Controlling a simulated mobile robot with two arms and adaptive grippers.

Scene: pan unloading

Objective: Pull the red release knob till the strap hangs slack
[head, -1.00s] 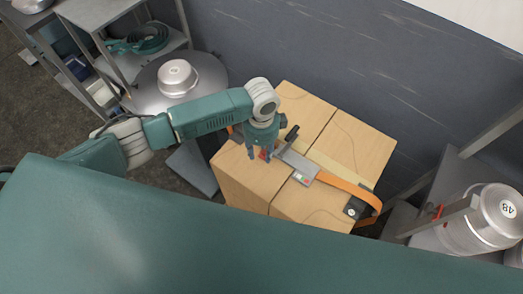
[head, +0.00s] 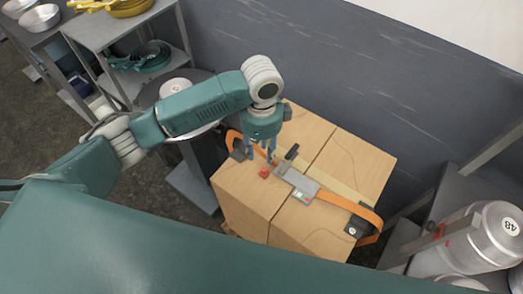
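My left gripper (head: 261,157) points down over the left part of the wooden boxes (head: 318,232). Its fingers look apart, with nothing clearly held between them. The small red knob (head: 264,173) shows just below the fingertips on the box top, apparently clear of them. To its right lies a grey buckle (head: 299,182) with a dark lever. The orange strap (head: 348,206) runs from the buckle to the right edge and bows out there. Another orange length (head: 233,138) bows out at the left edge, partly hidden by my gripper. My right gripper is out of view.
A round metal stand with a lidded silver pan (head: 176,88) is behind my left arm. Shelves with pans (head: 40,18) stand at upper left. More silver pots (head: 492,232) sit on a rack at right. A grey wall (head: 345,75) closes off the back.

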